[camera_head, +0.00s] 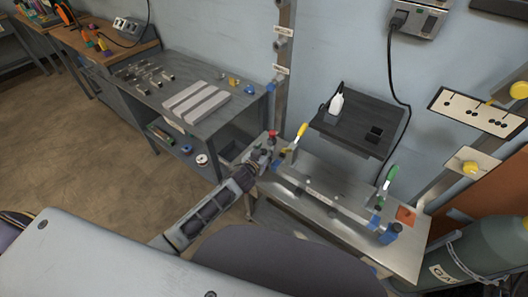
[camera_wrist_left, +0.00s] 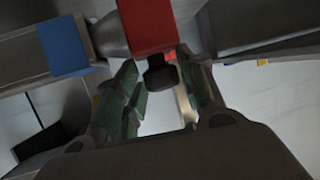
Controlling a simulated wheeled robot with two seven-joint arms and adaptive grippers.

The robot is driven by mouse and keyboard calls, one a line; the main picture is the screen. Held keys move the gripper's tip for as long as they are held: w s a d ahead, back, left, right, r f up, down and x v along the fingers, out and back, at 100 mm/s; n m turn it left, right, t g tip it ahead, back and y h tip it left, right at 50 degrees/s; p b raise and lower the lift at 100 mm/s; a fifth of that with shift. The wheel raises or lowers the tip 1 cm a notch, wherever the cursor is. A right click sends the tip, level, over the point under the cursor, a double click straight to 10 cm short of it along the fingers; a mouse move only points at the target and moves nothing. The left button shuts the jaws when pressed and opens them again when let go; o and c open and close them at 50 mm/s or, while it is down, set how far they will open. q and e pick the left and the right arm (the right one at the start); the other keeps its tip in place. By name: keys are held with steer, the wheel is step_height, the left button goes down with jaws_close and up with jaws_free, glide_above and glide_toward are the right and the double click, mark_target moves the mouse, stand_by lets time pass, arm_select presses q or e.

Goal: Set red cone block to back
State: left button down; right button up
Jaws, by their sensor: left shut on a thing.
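The red cone block (camera_head: 272,134) shows as a small red piece at the left end of the metal bench (camera_head: 285,222) in the head view. In the left wrist view the red block (camera_wrist_left: 150,22) fills the top middle, with a dark rounded knob (camera_wrist_left: 160,76) on its near side and a grey cone-shaped part (camera_wrist_left: 108,36) beside it. My left gripper (camera_head: 268,143) is at the block, and its fingers (camera_wrist_left: 162,92) are shut on it around the knob. Whether the block touches the bench or fixture is hidden. My right gripper is not in view.
A fixture with a yellow-handled clamp (camera_head: 301,130), a green-handled clamp (camera_head: 390,175) and blue blocks stands on the bench. An orange-red square (camera_head: 406,215) lies at its right end. A dark shelf (camera_head: 340,135) is behind, a gas cylinder (camera_head: 480,245) at right.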

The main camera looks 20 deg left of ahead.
arm_select(q)
steer(key=shift+w+a, duration=0.2)
steer(key=shift+a, duration=0.4)
steer(key=a, duration=0.1)
steer(key=w+a+p, duration=0.1)
steer(key=shift+a+r, duration=0.1)
steer(key=shift+a, duration=0.2)
steer(key=c, duration=1.1)
jaws_free()
steer(key=shift+a, duration=0.1)
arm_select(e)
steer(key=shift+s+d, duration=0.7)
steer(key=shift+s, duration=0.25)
arm_select(q)
steer(key=shift+s, duration=0.2)
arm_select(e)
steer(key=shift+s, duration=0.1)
